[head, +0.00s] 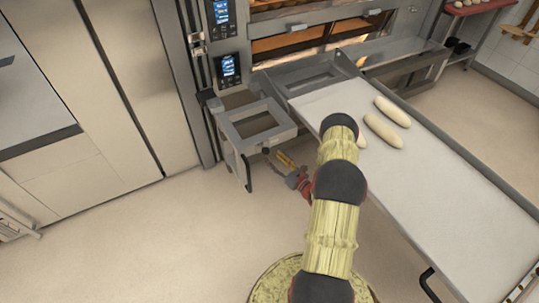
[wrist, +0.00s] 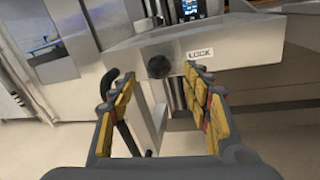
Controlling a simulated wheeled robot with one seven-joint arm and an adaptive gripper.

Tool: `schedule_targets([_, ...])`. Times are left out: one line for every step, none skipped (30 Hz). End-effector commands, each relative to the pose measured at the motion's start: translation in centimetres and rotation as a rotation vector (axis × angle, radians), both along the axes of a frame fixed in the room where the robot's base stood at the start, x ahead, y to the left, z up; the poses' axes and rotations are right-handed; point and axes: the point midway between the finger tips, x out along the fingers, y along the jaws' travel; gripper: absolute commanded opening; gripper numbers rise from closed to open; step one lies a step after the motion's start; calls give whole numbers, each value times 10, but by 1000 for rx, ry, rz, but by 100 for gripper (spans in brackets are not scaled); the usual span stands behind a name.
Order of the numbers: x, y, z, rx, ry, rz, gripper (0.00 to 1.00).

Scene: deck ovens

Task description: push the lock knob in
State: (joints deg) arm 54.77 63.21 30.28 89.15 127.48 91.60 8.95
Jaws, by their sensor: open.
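The lock knob (wrist: 158,66) is a round black knob on the front face of a grey metal frame, left of a white label reading LOCK (wrist: 200,53). In the wrist view it appears between and beyond the fingers of my gripper (wrist: 160,90), which are spread open with yellow pads and nothing between them. The fingertips look apart from the knob. In the head view my gripper (head: 284,160) is just in front of the frame (head: 231,134). A small dark spot by its fingertips may be the knob, but it is too small to tell.
A loader table (head: 430,200) with several pale loaves (head: 384,130) extends on the right, close beside my arm. A black curved handle (wrist: 109,82) is left of the knob. Oven control screens (head: 229,68) are behind. Open floor (head: 130,240) lies at the left.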

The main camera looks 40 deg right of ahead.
Motion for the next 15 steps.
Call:
schedule_targets([-12,-1,-1,2,2,-5,49])
schedule_targets([-18,-1,0,1,1,-4,49])
schedule_targets([-25,0,0,1,1,-4,49])
schedule_targets([-30,0,0,2,0,-4,49])
schedule_targets([-35,0,0,1,0,-3,49])
schedule_targets([-41,0,0,0,0,-3,49])
schedule_targets([-45,1,0,0,1,-3,49])
schedule_targets([-48,1,0,0,0,-2,49])
schedule_targets([-52,2,0,1,0,-2,49])
schedule_targets([-54,2,-1,1,1,-2,49])
schedule_targets([-57,2,-1,1,1,-1,49])
schedule_targets([-59,2,0,1,0,-1,49])
schedule_targets([-60,3,0,1,0,0,49])
schedule_targets([-61,3,0,0,0,0,49])
schedule_targets([-61,3,0,0,0,0,49])
